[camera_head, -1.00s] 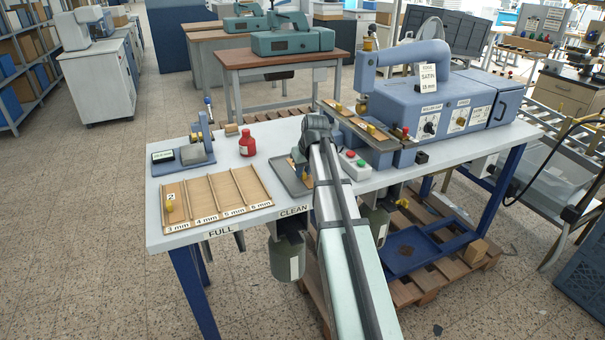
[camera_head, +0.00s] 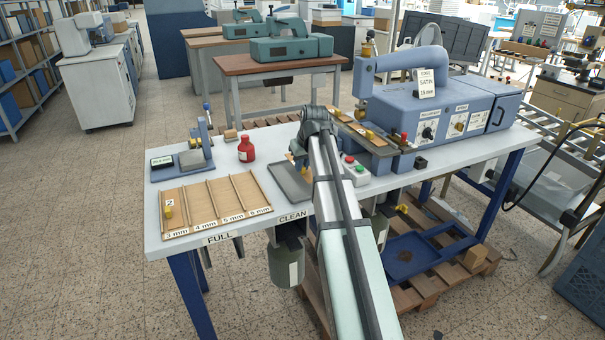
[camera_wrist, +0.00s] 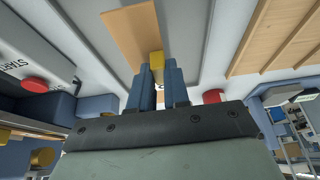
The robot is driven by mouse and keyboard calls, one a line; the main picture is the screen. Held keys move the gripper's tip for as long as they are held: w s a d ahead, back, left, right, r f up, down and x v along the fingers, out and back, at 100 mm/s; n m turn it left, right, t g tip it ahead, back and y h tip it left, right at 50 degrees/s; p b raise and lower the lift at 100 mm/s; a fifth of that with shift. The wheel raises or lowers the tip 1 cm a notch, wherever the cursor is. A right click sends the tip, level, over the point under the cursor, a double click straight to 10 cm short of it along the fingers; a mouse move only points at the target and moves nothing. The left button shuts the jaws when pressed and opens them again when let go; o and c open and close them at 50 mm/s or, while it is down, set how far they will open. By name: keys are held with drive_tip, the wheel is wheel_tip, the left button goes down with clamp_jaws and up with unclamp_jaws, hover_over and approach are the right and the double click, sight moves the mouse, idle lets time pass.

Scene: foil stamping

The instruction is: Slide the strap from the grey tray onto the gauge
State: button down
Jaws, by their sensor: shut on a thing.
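My gripper (camera_wrist: 158,78) is shut on a brass knob on the tan strap (camera_wrist: 132,36), which shows beyond the blue fingers in the wrist view. In the head view my arm hides most of the strap; a tan sliver shows beside the gripper at the tray's far end. The grey tray (camera_head: 287,184) lies left of my arm, and its visible part is bare. Whether the strap clears the tray is hard to tell. The gauge (camera_head: 194,159), with a blue base and small display, stands at the table's back left, apart from the strap.
A red bottle (camera_head: 246,150) stands between gauge and tray. The wooden slotted rack (camera_head: 233,192), with a brass knob in its 3 mm slot, lies front left. A button box (camera_head: 354,172) and the blue stamping machine (camera_head: 440,108) are at right.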

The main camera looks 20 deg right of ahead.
wheel_tip(320, 180, up, 5)
drive_tip(key=shift+f, duration=0.15)
drive_tip(key=shift+s+r, duration=0.1)
drive_tip(key=shift+r, duration=0.1)
drive_tip(key=shift+s+m+h, duration=0.3)
drive_tip(key=shift+s+m, duration=0.25)
drive_tip(key=shift+m, duration=0.25)
drive_tip(key=s+a+f+m+h, duration=0.1)
drive_tip(key=s+a, duration=0.3)
drive_tip(key=a, duration=0.5)
drive_tip(key=s+a+f+m, duration=0.1)
drive_tip(key=s+a, duration=0.2)
drive_tip(key=a, duration=0.6)
drive_tip(key=w+a+n, duration=0.1)
drive_tip(key=w+a, duration=0.6)
drive_tip(key=w, duration=0.4)
drive_tip(key=w+a+n+y, duration=0.1)
drive_tip(key=w+a+n, duration=0.1)
drive_tip(key=w+a, duration=0.5)
drive_tip(key=w, duration=0.3)
drive_tip(key=shift+w+n+y, duration=0.3)
drive_tip(key=shift+w, duration=0.1)
drive_tip(key=shift+f, duration=0.2)
